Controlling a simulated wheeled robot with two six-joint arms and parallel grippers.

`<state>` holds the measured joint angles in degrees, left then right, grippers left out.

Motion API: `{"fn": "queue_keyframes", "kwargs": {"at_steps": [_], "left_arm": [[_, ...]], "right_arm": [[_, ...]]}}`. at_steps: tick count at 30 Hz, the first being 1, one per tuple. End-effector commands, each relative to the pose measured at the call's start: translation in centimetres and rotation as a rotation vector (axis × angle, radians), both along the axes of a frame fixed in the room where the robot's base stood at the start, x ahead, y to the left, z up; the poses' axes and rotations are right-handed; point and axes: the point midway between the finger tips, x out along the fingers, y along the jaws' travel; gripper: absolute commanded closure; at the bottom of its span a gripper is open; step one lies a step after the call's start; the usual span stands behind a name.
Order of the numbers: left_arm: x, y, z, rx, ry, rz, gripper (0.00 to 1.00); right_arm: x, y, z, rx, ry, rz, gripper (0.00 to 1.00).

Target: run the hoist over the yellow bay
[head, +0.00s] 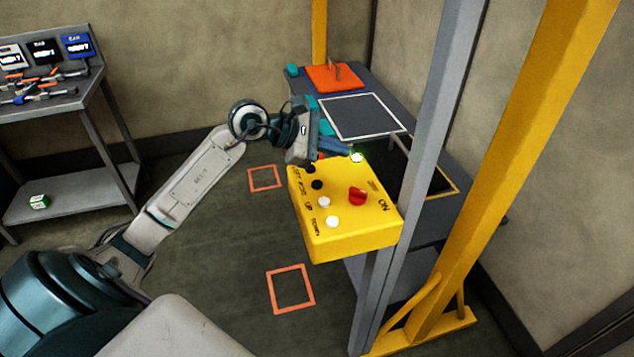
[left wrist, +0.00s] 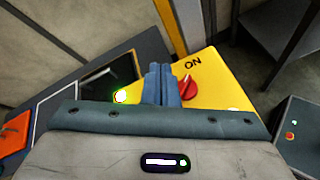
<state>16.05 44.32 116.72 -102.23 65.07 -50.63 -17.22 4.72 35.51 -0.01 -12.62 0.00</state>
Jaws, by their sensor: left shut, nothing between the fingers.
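A yellow control box (head: 345,240) is fixed to a grey post. Its sloped face has two black buttons (head: 317,184), two white buttons (head: 323,201), a red knob (head: 357,196) near the word ON, and a lit green lamp (head: 357,157). My left gripper (head: 347,150) is shut and empty over the box's far edge. In the left wrist view its fingertips (left wrist: 161,68) appear beside the red knob (left wrist: 187,88). A yellow-edged dark bay (head: 445,186) shows partly on the bench, behind the post and box. The hoist's hook cannot be made out. My right gripper is out of view.
The bench also has a white-outlined square (head: 360,117) and an orange plate (head: 334,76) with an upright handle. A yellow upright (head: 510,150) stands at right. A tool bench (head: 50,103) stands at left. Orange squares (head: 291,289) mark clear floor.

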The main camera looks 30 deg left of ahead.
Motion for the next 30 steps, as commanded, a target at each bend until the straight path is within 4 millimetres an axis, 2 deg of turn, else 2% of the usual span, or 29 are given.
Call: {"fn": "queue_keyframes", "kwargs": {"at_steps": [1, 3, 6, 9, 22, 30], "left_arm": [[0.4, 1.7, -0.1, 0.105, 0.009, 0.008, 1.00], [0.6, 3.8, -0.5, 0.223, 0.030, 0.017, 1.00], [0.6, 5.8, -0.8, 0.327, 0.055, 0.028, 1.00], [0.6, 6.7, -0.9, 0.371, 0.069, 0.034, 1.00], [0.6, 6.7, -1.2, 0.373, 0.072, 0.033, 1.00], [0.6, 6.7, -3.5, 0.373, 0.073, 0.033, 1.00]], "right_arm": [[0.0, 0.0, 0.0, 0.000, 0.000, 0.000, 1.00], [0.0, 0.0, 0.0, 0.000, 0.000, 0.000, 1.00], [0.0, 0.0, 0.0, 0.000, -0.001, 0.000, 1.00], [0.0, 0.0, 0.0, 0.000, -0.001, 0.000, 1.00], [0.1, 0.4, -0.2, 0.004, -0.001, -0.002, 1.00], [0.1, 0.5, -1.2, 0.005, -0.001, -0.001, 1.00]]}}
